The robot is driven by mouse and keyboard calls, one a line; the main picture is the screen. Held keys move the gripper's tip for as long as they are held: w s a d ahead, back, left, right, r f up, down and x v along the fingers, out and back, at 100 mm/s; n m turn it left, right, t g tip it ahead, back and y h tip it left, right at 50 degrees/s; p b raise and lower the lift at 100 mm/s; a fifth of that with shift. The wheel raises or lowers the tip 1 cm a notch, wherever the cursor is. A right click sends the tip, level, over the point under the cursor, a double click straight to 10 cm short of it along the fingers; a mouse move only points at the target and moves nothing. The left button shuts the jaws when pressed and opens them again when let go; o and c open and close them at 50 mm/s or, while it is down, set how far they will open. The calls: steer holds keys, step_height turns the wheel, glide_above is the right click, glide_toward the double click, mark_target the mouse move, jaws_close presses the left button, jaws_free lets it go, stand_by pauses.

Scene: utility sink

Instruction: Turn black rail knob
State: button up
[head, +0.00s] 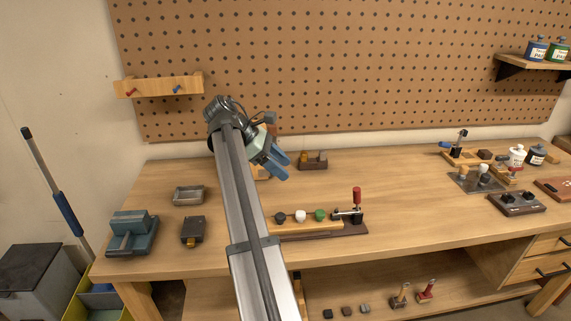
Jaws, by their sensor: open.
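A wooden rail (304,228) lies near the front middle of the bench, with a row of knobs on it. The black knob (281,217) is the leftmost one I can see, beside a white knob (300,216) and a green knob (320,214). My gripper (284,167) has blue fingers and is open, with nothing visible between them. In the picture it is above the black knob and apart from it. My arm covers the rail's left end.
A red-handled toggle clamp (356,205) stands at the rail's right end. A blue-grey vise (132,232), a metal tray (189,195) and a dark block (193,231) are at left. A black-knobbed box (517,203) is at right. The bench between clamp and box is clear.

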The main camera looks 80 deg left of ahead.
steer(key=shift+w+d+t, duration=0.1)
steer(key=shift+w+t, duration=0.6)
steer(key=shift+t, duration=0.2)
steer(key=w+d+r+m+g, duration=0.1)
steer(key=w+d+r+g, duration=0.1)
steer(key=w, duration=0.8)
steer(key=m+g+y, duration=0.1)
steer(key=m+g, duration=0.6)
steer(key=g, duration=0.1)
glide_above(280, 215)
step_height(280, 215, down, 4)
steer(key=f, duration=0.1)
step_height(280, 215, down, 13)
steer(key=shift+f, duration=0.1)
